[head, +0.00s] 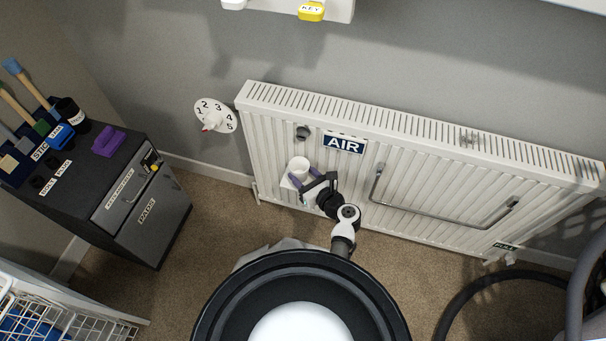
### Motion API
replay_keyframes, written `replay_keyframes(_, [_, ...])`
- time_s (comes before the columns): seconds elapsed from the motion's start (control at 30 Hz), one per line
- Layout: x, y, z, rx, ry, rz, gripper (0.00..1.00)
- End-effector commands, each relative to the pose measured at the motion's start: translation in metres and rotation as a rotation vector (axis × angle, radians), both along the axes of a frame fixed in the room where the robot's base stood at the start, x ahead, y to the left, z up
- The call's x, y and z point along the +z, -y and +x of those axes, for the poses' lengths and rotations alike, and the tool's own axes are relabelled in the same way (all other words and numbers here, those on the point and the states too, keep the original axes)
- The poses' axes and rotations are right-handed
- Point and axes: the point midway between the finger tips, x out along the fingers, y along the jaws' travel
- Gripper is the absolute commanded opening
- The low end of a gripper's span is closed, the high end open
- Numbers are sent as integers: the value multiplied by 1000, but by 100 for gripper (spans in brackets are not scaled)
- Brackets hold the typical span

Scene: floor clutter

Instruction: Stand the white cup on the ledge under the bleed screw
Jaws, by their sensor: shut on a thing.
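The white cup (299,166) is at the left part of the radiator's front, upright or nearly so. My gripper (305,182) is shut on the cup, its fingers at the cup's lower part. A small white ledge (291,188) juts from the radiator just below the cup; I cannot tell whether the cup touches it. The bleed screw (303,132), a dark round knob, sits above the cup, left of the blue AIR sign (344,145).
The white radiator (420,170) spans the wall, with a metal rail (440,216) on its right. A numbered dial (215,116) is on the wall. A dark cabinet (110,190) stands left, a wire basket (60,315) lower left, and a black hose (490,285) lies right.

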Motion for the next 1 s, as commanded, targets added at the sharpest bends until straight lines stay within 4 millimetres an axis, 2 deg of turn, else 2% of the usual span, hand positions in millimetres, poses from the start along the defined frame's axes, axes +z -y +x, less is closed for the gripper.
replay_keyframes(0.47, [-2, 0, 0, 0, 0, 0, 21])
replay_keyframes(1.0, [-13, 0, 0, 0, 0, 0, 21])
